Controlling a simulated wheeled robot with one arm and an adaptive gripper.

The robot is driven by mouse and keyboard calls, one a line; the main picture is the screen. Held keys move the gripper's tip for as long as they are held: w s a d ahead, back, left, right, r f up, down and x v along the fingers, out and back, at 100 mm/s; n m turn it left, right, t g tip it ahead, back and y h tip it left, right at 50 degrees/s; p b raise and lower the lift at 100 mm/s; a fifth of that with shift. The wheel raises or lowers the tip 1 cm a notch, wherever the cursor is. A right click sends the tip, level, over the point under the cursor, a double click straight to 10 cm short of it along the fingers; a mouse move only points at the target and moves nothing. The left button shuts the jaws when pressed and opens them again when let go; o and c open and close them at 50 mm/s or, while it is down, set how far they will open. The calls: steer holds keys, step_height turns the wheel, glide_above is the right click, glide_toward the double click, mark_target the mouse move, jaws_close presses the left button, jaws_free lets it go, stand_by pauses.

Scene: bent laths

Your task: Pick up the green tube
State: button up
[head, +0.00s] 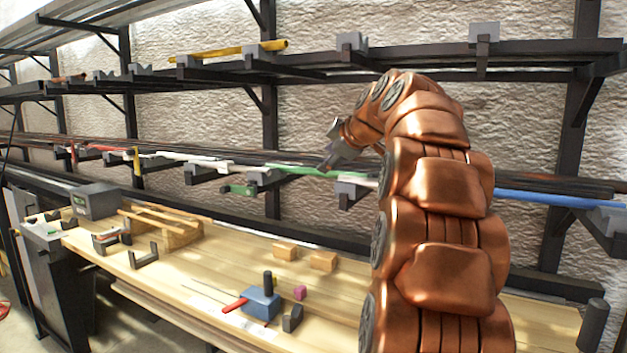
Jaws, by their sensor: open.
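The green tube (300,170) lies lengthwise on grey supports along the lower wall rack, in the middle of the head view. Its right end passes near or behind my gripper and arm, so I cannot see where it ends. My gripper (328,166) is open, at the end of my copper-coloured arm, with its fingertips close to the right part of the tube. I cannot tell whether the fingers touch the tube or are around it.
A white tube (190,157) is left of the green one, and a blue tube (560,199) is at the right. A yellow tube (230,51) lies on the upper rack. Below, a wooden workbench (215,262) holds blocks, a blue vise (262,303) and a grey box (95,201).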

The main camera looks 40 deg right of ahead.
mark_target(313, 172)
steer(key=p+x, duration=0.1)
steer(key=x, duration=0.6)
steer(key=shift+d+f, duration=0.3)
steer(key=shift+w, duration=0.15)
jaws_close()
